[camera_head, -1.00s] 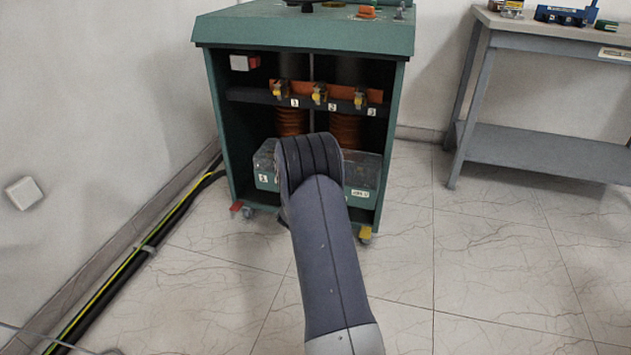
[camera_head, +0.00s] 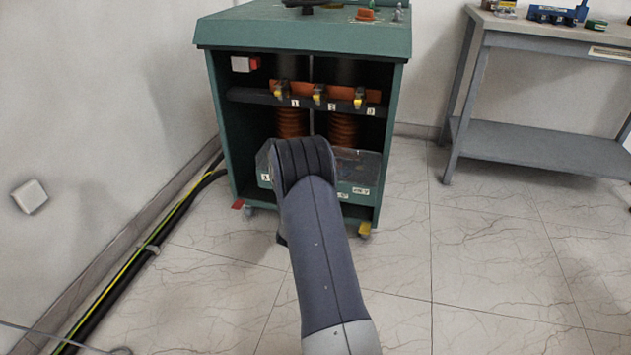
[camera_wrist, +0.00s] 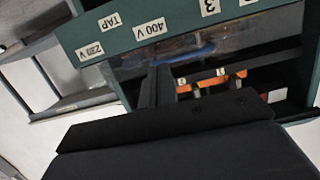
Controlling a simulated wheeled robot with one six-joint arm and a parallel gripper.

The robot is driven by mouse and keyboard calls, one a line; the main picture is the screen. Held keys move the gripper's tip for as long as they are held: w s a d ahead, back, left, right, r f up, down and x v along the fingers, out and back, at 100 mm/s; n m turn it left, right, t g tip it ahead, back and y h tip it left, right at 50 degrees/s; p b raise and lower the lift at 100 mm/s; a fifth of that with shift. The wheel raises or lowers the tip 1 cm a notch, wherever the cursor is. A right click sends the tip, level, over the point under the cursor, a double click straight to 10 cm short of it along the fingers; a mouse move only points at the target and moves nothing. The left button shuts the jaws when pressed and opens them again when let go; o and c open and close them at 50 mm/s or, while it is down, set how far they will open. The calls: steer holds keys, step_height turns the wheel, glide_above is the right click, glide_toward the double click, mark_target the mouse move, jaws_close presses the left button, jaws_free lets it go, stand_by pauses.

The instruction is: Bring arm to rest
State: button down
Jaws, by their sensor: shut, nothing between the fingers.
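My arm (camera_head: 325,255) reaches up from the bottom of the head view, and its dark joint stands in front of the lower part of the open green transformer cabinet (camera_head: 303,32). My gripper is hidden behind the arm there. In the wrist view, the black hand fills the bottom, and the dark narrow fingers of my gripper (camera_wrist: 156,82) stick up from it, shut and empty. Beyond them is a green panel (camera_wrist: 125,38) with white labels reading TAP, 400 V, 220 V and 3. No contact between fingers and panel can be made out.
Inside the cabinet are an orange bar (camera_head: 325,90) with yellow-tipped terminals and orange coils (camera_head: 292,124). A grey workbench (camera_head: 550,150) stands at the right. Black and yellow cables (camera_head: 130,268) run along the left wall. The tiled floor (camera_head: 490,260) at the right is clear.

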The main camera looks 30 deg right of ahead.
steer(key=shift+s+a+f, duration=0.4)
steer(key=shift+a+f, duration=0.1)
steer(key=shift+f, duration=0.25)
steer(key=shift+s+a+f, duration=0.35)
steer(key=shift+a+f, duration=0.15)
steer(key=shift+f, duration=0.25)
